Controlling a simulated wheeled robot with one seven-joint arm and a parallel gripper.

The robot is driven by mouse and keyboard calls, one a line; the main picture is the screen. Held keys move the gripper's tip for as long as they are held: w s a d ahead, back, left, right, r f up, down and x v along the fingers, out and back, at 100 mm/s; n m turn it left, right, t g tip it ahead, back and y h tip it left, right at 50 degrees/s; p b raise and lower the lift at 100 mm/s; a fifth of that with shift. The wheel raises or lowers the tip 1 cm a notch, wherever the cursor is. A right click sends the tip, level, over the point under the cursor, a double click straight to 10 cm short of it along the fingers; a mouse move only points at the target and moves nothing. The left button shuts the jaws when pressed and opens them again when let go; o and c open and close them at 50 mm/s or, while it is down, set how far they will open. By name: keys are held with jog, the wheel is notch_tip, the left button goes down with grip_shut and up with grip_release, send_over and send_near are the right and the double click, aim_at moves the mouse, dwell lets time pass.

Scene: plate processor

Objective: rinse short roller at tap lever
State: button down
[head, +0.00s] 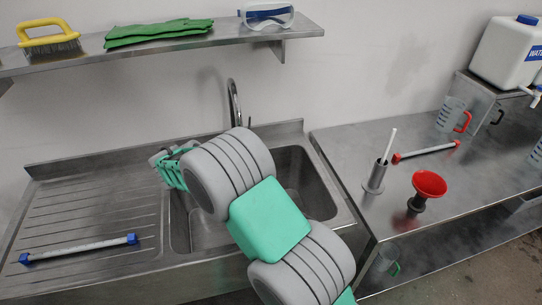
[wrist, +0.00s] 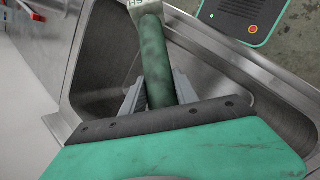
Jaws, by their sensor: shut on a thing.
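My gripper (wrist: 158,92) is shut on a dark green, mottled roller (wrist: 157,60) with a pale metal block at its far end. In the wrist view the roller lies between the two grey fingers, above the steel sink basin (wrist: 98,70). In the head view my arm covers much of the sink (head: 290,165), and the held roller cannot be made out. A curved chrome tap (head: 233,98) stands at the back of the sink, just behind my arm.
A blue-ended rod (head: 78,249) lies on the drainboard (head: 95,205) at left. The right table holds a red-ended rod (head: 427,152), a red funnel (head: 429,183), a grey holder (head: 376,178) and jugs. A shelf (head: 170,52) hangs above the sink.

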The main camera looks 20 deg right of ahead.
jog(key=shift+s+a, duration=0.3)
jog(key=shift+a, duration=0.2)
jog(key=shift+w+d, duration=0.1)
jog(key=shift+w+d, duration=0.3)
jog(key=shift+d, duration=0.15)
jog(key=shift+s+a, duration=0.1)
jog(key=shift+s+a, duration=0.25)
jog(key=shift+a, duration=0.2)
jog(key=shift+d, duration=0.1)
jog(key=shift+w+d, duration=0.3)
jog(key=shift+d, duration=0.1)
